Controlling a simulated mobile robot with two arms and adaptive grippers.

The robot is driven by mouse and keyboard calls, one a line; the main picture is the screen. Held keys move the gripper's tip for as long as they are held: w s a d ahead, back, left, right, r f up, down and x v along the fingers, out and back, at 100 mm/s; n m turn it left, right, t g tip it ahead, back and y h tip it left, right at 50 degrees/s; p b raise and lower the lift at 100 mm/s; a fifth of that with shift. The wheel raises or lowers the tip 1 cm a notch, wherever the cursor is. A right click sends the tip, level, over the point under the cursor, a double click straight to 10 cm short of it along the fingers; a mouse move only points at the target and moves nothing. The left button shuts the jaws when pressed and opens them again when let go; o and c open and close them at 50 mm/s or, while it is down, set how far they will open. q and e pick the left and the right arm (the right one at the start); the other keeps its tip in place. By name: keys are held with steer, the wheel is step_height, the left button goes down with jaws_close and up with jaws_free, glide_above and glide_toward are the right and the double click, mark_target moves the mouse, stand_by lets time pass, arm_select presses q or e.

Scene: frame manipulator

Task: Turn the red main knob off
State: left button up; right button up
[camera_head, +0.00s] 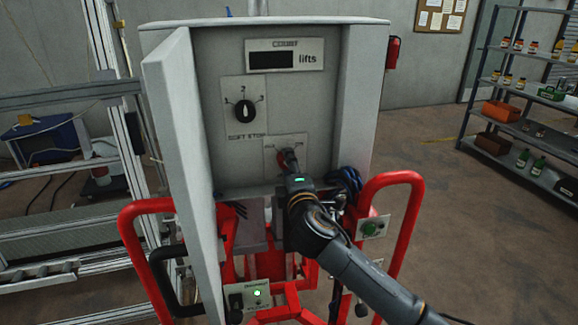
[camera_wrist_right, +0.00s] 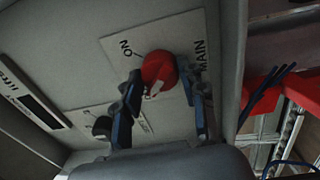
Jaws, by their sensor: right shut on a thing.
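The red main knob (camera_wrist_right: 158,72) sits on a light plate marked "ON" and "MAIN" in the right wrist view. My right gripper (camera_head: 290,160) reaches the panel from the lower right. Its two fingers (camera_wrist_right: 160,90) are on either side of the knob and shut on it. The knob's pointer direction is hard to tell. My left gripper is not in view.
The grey control box's door (camera_head: 184,160) stands open at the left. A black selector (camera_head: 244,111) sits above the red knob, and a "lifts" display (camera_head: 272,58) is at the top. Red handrails (camera_head: 408,190) flank the box below. A shelf (camera_head: 520,130) stands far right.

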steer(key=o, duration=1.1)
steer(key=shift+o, duration=0.2)
steer(key=v, duration=1.2)
